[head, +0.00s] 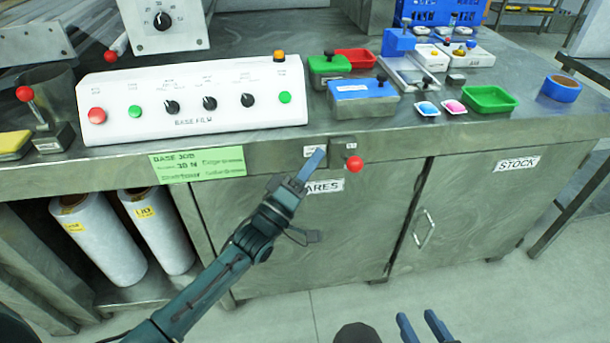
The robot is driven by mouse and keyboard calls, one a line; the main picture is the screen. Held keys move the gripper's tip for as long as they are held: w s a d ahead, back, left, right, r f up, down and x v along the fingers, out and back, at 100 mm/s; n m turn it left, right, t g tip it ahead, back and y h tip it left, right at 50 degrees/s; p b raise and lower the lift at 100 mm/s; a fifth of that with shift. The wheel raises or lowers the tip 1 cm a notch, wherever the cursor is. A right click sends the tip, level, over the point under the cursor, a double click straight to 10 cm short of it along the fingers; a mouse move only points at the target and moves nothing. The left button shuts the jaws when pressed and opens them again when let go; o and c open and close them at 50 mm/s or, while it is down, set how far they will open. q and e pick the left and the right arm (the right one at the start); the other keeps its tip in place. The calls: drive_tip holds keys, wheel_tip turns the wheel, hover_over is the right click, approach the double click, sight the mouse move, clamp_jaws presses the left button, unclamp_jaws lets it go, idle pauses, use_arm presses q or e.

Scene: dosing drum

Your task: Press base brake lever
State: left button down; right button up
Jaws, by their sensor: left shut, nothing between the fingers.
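A red ball-ended lever (354,163) sticks out from a dark bracket (342,146) on the bench's front edge. A small white label (314,150) is beside it, too small to read. My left gripper (317,160) is shut and empty, just left of the red ball and in front of the label. A gap shows between its tips and the ball in the picture; the depth between them is unclear. My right gripper (416,315) is low at the bottom edge, its two fingers apart and empty, away from the lever.
A white control panel (190,104) labelled BASE FILM stands on the bench. Another red-knobbed lever (35,105) stands at the far left. Trays and boxes, including a blue box (362,98), sit at the right. The floor in front is clear.

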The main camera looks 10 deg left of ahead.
sight(349, 161)
use_arm(q)
drive_tip(key=d, duration=0.2)
drive_tip(key=w+d, duration=0.1)
drive_tip(key=d, duration=0.1)
drive_tip(key=shift+w+d+f, duration=0.1)
drive_tip(key=shift+w+d, duration=0.05)
drive_tip(key=shift+d, duration=0.2)
drive_tip(key=shift+f+b, duration=0.2)
drive_tip(key=shift+b, duration=0.2)
use_arm(e)
drive_tip(key=shift+f, duration=0.1)
